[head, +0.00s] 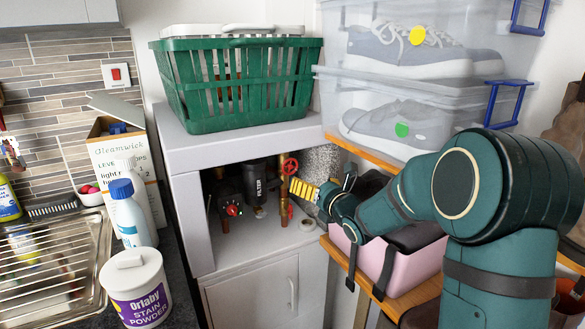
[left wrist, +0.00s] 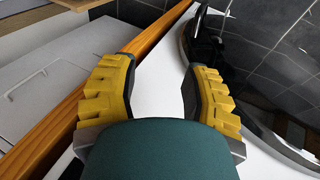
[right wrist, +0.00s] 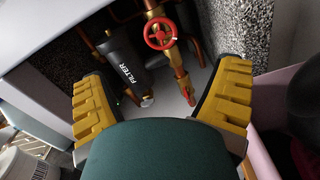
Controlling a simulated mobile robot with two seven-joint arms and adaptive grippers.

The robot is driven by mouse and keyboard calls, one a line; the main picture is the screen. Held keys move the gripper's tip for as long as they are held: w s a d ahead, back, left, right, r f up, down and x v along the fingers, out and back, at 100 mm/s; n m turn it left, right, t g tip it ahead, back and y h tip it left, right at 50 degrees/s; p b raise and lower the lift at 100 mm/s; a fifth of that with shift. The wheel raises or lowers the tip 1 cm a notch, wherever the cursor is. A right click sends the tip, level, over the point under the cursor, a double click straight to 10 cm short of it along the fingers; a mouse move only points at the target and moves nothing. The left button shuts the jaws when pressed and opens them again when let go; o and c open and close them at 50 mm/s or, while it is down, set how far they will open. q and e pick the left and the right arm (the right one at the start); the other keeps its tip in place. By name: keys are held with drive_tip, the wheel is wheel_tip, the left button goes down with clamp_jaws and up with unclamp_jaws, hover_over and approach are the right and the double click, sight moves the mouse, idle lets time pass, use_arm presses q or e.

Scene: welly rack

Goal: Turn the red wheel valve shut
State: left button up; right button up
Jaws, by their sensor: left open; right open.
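The red wheel valve (head: 290,166) sits on a copper pipe inside the open niche of a grey cabinet in the head view. It also shows near the top middle of the right wrist view (right wrist: 160,34), unobstructed. My right gripper (head: 304,189) is at the niche's right side, just right of and below the wheel, not touching it. In the right wrist view its yellow fingers (right wrist: 163,78) are spread with nothing between them, and the wheel lies beyond them. My left gripper (left wrist: 161,68) shows only in the left wrist view, open and empty.
Left of the wheel are a dark filter (head: 256,185) and a pump with a red knob (head: 232,210). A smaller red handle (right wrist: 190,97) is below the wheel. A speckled panel (head: 320,166) bounds the niche's right. A pink box (head: 394,262) stands under my right arm.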

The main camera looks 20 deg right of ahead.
sight(291, 166)
drive_tip(key=shift+n, duration=0.4)
drive_tip(key=w, duration=1.3)
drive_tip(key=shift+w+a, duration=0.35)
drive_tip(key=shift+r, duration=0.1)
drive_tip(key=c, duration=1.3)
